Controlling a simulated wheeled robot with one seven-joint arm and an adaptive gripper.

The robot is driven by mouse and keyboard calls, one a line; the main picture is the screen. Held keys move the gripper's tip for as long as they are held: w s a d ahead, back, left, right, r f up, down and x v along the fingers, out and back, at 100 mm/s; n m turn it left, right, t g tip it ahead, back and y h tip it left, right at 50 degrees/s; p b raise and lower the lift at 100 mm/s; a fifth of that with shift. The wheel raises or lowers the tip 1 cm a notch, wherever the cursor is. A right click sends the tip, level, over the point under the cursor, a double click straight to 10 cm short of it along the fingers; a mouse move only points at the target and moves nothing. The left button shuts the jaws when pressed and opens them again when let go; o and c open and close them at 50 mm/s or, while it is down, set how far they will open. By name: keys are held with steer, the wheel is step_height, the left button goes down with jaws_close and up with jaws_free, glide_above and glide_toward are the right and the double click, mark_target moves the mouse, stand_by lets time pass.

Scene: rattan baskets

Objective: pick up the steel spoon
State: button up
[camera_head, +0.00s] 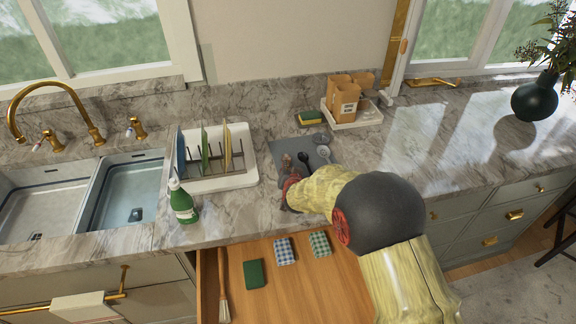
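My gripper (287,172) is over the near left part of a grey mat (279,148) on the marble counter, at the end of my arm reaching in from the lower right. Its fingers are small and partly hidden by the arm, so I cannot tell whether they are open or hold something. A pale, round-headed utensil (323,151), perhaps the steel spoon, lies on the mat to the right of my gripper. A dark spoon-like utensil (303,157) lies between them. My arm hides the near part of the mat.
A white dish rack (240,178) with plates and a green bottle (183,203) stand left. A sponge (310,118) and a white tray (352,124) with brown cartons (345,95) are behind. An open drawer (310,278) with folded cloths is below.

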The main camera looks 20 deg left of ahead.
steer(key=shift+s+a+f, duration=0.1)
steer(key=shift+s+f, duration=0.1)
steer(key=shift+f, duration=0.15)
jaws_close()
steer(key=shift+f, duration=0.1)
steer(key=shift+r, duration=0.5)
step_height(320, 180, up, 2)
steer(key=shift+w+r+p, duration=0.1)
steer(key=shift+r+p, duration=0.15)
steer(key=shift+p, duration=0.2)
steer(key=s+r+p, duration=0.4)
steer(key=s+r, duration=0.6)
steer(key=s, duration=0.4)
steer(key=shift+a, duration=0.35)
